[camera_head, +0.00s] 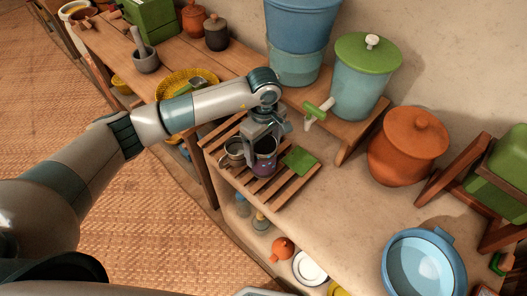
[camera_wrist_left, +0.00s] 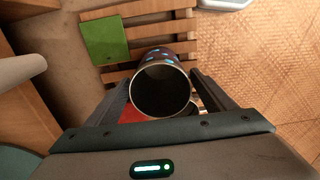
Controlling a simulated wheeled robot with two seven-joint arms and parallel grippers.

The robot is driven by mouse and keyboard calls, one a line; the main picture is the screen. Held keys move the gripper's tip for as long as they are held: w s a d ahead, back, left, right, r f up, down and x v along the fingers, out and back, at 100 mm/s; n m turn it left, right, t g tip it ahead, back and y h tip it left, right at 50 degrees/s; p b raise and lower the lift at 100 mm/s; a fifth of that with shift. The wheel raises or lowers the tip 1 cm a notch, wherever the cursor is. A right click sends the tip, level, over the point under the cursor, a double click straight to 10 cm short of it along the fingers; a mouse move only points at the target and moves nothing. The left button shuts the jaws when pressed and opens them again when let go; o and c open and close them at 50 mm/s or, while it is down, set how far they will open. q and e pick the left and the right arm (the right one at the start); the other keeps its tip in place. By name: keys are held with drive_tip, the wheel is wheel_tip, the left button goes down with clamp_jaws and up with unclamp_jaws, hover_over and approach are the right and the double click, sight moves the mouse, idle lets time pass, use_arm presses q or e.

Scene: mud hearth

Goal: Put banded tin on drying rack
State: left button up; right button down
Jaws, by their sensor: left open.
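The banded tin (camera_head: 263,168), dark purple with blue marks, stands on the slatted wooden drying rack (camera_head: 270,197). In the left wrist view I look into the open mouth of the tin (camera_wrist_left: 160,92), with the rack's slats (camera_wrist_left: 182,22) beyond it. My left gripper (camera_head: 264,145) is open over the tin, one finger on each side of it. It also shows in the left wrist view (camera_wrist_left: 160,84). Whether a finger touches the tin I cannot tell. My right gripper is not in view.
A metal cup (camera_head: 233,152) stands left of the tin on the rack. A flat green square (camera_head: 301,160) lies to its right. A blue dispenser (camera_head: 358,85) with a green tap is behind. A clay pot (camera_head: 407,147) and blue basin (camera_head: 420,268) are at right.

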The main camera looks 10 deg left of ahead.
use_arm(q)
wheel_tip(320, 180, up, 10)
drive_tip(key=b, duration=0.3)
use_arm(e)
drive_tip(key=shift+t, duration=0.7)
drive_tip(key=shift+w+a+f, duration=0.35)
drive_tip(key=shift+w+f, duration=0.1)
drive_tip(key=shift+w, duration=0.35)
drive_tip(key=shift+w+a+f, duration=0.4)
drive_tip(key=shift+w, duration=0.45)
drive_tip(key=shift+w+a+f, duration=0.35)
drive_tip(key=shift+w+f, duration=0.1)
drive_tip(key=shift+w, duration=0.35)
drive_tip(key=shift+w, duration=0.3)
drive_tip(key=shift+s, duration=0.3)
use_arm(q)
drive_tip(key=shift+s, duration=0.1)
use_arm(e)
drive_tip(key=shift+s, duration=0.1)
